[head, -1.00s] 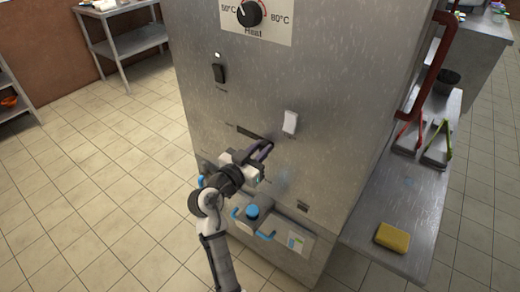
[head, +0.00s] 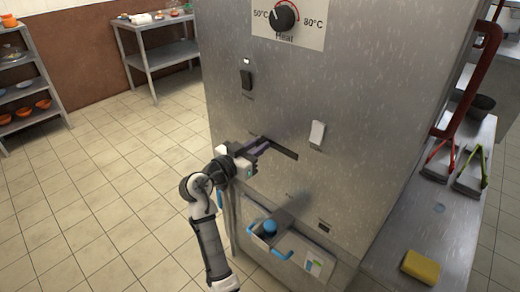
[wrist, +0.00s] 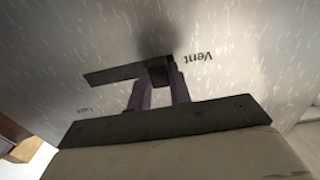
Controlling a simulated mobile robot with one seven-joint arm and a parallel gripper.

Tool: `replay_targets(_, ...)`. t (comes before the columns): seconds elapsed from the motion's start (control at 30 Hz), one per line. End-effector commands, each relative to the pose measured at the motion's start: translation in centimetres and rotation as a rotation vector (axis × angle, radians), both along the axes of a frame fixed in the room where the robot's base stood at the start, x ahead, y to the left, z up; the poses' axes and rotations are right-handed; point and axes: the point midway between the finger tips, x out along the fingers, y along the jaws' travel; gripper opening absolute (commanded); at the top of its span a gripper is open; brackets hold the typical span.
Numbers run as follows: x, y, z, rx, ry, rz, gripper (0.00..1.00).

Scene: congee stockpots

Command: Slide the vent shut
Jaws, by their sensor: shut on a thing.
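The vent slot (head: 284,151) is a dark slit in the metal front of a tall cabinet (head: 345,80). My gripper (head: 262,144) is at the left end of the slot in the head view, with bare slot to its right. In the wrist view my gripper (wrist: 158,88) has its two purple fingers on either side of a dark slider knob (wrist: 160,72), shut on it. There the knob sits at the slot's right end, beside an upside-down "Vent" label (wrist: 198,57). A smaller label at the other end is too small to read.
A white rocker switch (head: 317,135) is right of the slot, and a black switch (head: 246,80) is above. The heat dial (head: 284,16) is higher up. A blue-handled unit (head: 290,255) sits below. A side shelf (head: 425,225) holds a yellow sponge (head: 421,267) and tongs.

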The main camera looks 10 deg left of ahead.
Motion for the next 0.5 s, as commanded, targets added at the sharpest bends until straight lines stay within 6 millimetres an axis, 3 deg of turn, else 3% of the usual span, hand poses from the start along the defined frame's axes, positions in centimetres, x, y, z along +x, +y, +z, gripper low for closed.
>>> replay_targets(0.07, 0.18, 0.44, 0.14, 0.0, -0.002, 0.014, 0.0)
replay_targets(0.1, 0.19, 0.46, 0.15, -0.001, -0.003, 0.015, 0.22)
replay_targets(0.23, 0.16, 0.43, 0.17, -0.001, -0.003, 0.014, 0.4)
replay_targets(0.5, 0.09, 0.28, 0.12, 0.0, -0.002, 0.01, 0.42)
